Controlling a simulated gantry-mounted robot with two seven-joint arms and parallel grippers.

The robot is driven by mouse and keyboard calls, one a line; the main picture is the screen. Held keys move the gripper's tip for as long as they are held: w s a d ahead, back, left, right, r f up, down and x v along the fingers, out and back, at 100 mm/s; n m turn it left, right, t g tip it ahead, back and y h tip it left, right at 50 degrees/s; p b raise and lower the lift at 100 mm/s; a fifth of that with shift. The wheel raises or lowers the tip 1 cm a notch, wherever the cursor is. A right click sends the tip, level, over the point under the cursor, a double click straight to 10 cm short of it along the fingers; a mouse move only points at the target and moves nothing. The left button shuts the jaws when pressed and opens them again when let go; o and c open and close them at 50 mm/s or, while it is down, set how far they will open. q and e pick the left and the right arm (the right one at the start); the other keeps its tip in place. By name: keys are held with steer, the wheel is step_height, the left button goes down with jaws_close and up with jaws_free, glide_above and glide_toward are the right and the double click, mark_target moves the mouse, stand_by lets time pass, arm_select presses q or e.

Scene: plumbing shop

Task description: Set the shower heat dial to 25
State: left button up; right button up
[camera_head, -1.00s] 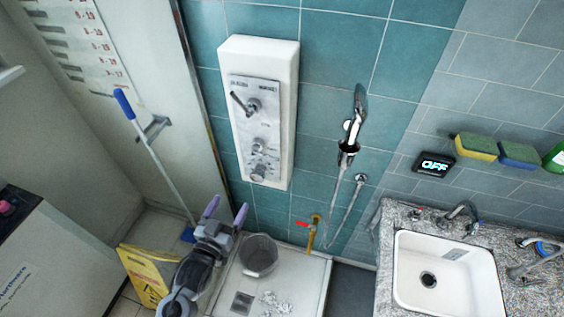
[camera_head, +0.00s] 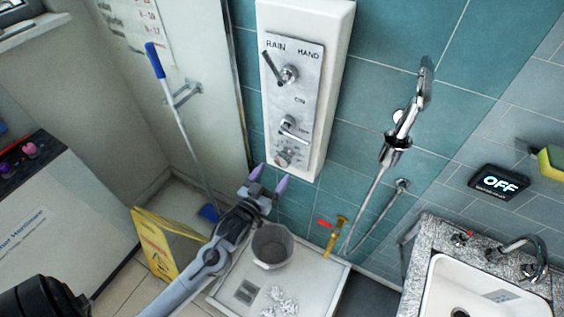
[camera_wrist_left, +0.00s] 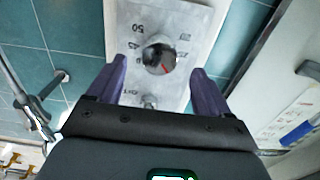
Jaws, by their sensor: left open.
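The white shower panel (camera_head: 335,60) hangs on the teal wall with a metal plate on it. The round heat dial (camera_head: 283,157) is the lowest control on the plate. In the wrist view the dial (camera_wrist_left: 158,58) shows dark and shiny, with a red mark toward its lower right. Numbers such as 50 stand around it, upside down; others are blurred. My left gripper (camera_head: 269,176) is open and empty, just below the dial in the head view. In the wrist view its purple fingers (camera_wrist_left: 161,72) stand on either side of the dial, apart from it. My right gripper is not in view.
An ON lever (camera_head: 292,127) and a RAIN/HAND lever (camera_head: 288,74) sit above the dial. A hand shower (camera_head: 402,125) hangs to the right. Below are a bucket (camera_head: 272,247), a red-handled tap (camera_head: 335,232) and a yellow floor sign (camera_head: 156,245).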

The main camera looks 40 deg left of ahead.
mark_target(281, 164)
arm_select(q)
steer(key=w, duration=0.3)
steer(key=w+a, duration=0.1)
steer(key=w, duration=0.2)
steer(key=shift+w+a, duration=0.15)
steer(key=shift+w, duration=0.05)
steer(key=c, duration=1)
steer(key=shift+r+n+p, duration=0.2)
steer(key=shift+n+p, duration=1.2)
steer(key=shift+n, duration=0.4)
steer(key=shift+f+n+p, duration=0.15)
steer(key=shift+n+p, duration=1)
steer(key=shift+n, duration=0.75)
steer(key=o, duration=1)
